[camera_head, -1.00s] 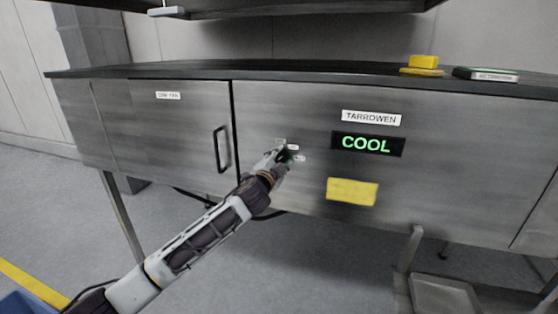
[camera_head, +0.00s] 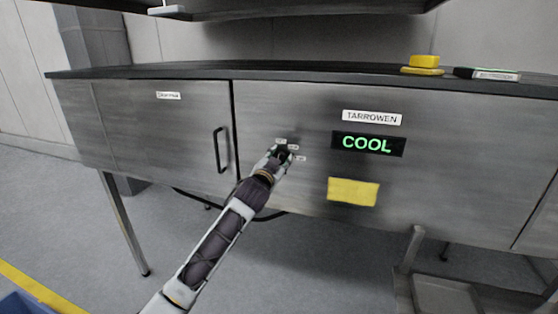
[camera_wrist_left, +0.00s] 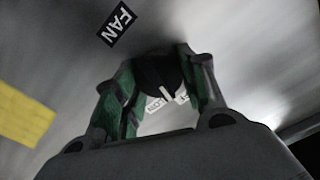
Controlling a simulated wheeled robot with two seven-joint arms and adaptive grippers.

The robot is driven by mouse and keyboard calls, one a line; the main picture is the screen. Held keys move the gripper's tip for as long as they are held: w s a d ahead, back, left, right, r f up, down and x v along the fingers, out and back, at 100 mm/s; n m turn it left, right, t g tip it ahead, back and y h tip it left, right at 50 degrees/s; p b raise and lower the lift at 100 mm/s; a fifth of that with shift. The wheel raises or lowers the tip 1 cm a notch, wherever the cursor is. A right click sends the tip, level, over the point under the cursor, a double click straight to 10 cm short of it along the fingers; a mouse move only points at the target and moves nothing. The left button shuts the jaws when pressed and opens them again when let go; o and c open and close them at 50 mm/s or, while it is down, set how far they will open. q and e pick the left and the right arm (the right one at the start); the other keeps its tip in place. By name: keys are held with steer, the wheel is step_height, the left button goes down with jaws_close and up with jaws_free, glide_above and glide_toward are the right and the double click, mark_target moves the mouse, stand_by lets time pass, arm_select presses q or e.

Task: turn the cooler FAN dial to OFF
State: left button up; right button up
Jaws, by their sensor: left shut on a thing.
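The black FAN dial (camera_wrist_left: 158,72) sits on the steel cooler front, with a pale pointer mark on it. My left gripper (camera_head: 281,152) is at the dial and shut on it; in the left wrist view its green-padded fingers (camera_wrist_left: 165,90) stand on either side of the dial. A black FAN label (camera_wrist_left: 117,23) shows above left in that view. Small position labels (camera_head: 293,147) surround the dial, too small to read in the head view. The display (camera_head: 367,144) reads COOL in green. My right gripper is not in view.
A TARROWEN plate (camera_head: 372,118) is above the display and a yellow note (camera_head: 353,192) below it. A door handle (camera_head: 220,150) is left of the dial. A yellow object (camera_head: 424,62) and a labelled flat item (camera_head: 487,74) lie on the worktop.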

arm_select(q)
steer(key=shift+f+n, duration=0.1)
steer(key=shift+n, duration=1.1)
steer(key=o, duration=1)
steer(key=shift+o, duration=0.2)
steer(key=shift+s+a, duration=0.1)
steer(key=shift+s, duration=0.1)
steer(key=v, duration=1.1)
steer(key=shift+s, duration=0.25)
